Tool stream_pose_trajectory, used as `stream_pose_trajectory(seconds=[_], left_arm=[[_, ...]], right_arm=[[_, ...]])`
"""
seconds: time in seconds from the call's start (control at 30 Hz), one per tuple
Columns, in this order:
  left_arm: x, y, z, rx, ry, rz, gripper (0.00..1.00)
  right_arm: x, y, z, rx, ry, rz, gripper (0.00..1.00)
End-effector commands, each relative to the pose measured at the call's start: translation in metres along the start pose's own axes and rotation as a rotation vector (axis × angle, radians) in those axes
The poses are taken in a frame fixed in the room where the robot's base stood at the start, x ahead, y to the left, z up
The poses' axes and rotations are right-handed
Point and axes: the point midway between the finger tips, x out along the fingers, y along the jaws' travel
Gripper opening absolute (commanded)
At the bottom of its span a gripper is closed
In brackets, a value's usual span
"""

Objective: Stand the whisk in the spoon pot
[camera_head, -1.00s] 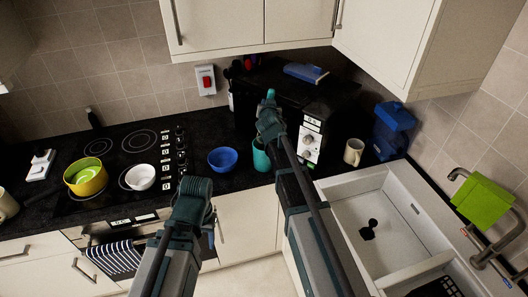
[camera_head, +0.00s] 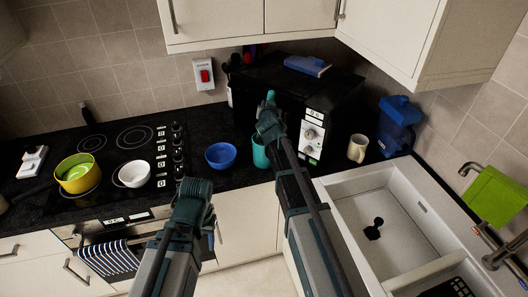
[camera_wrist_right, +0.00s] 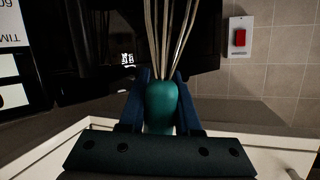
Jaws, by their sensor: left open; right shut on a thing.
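The whisk shows in the right wrist view as pale wires (camera_wrist_right: 172,35) and a teal handle (camera_wrist_right: 161,103). My right gripper (camera_wrist_right: 160,85) is shut on that handle. In the head view the teal handle end (camera_head: 270,97) sticks up above the right gripper (camera_head: 268,122), in front of the microwave; the wires are hidden there. A teal open pot (camera_head: 261,152) stands on the counter, partly hidden by my right arm. Dark and red utensil tops (camera_head: 240,58) show behind, left of the microwave; their holder is mostly hidden. My left gripper (camera_head: 214,232) is open and empty before the cupboards.
A blue bowl (camera_head: 221,156) stands left of the teal pot. The microwave (camera_head: 312,130), a mug (camera_head: 358,148) and the sink (camera_head: 372,205) are to the right. Wall cupboards (camera_head: 385,35) overhang the counter.

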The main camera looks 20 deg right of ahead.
Motion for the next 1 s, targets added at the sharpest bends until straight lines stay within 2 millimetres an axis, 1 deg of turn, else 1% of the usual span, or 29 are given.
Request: stream_pose_trajectory(seconds=[0.17,0.27,0.6,0.73,0.97,1.0], left_arm=[[0.009,0.001,-0.001,0.000,0.000,0.000,0.51],[0.018,0.002,-0.001,-0.001,0.000,0.000,0.51],[0.056,0.005,-0.003,-0.002,0.000,0.000,0.51],[0.060,0.006,-0.004,-0.002,0.000,0.000,0.51],[0.059,0.006,-0.004,-0.002,0.000,0.000,0.51],[0.059,0.006,-0.004,-0.002,0.000,0.000,0.51]], right_arm=[[0.003,0.001,0.009,0.000,0.000,0.000,0.00],[0.005,0.003,0.017,0.000,0.000,0.000,0.00],[0.016,0.008,0.053,0.000,0.000,0.000,0.00],[0.017,0.009,0.058,0.000,0.000,0.000,0.00],[0.017,0.009,0.056,0.000,0.000,0.000,0.00],[0.017,0.009,0.056,0.000,0.000,0.000,0.34]])
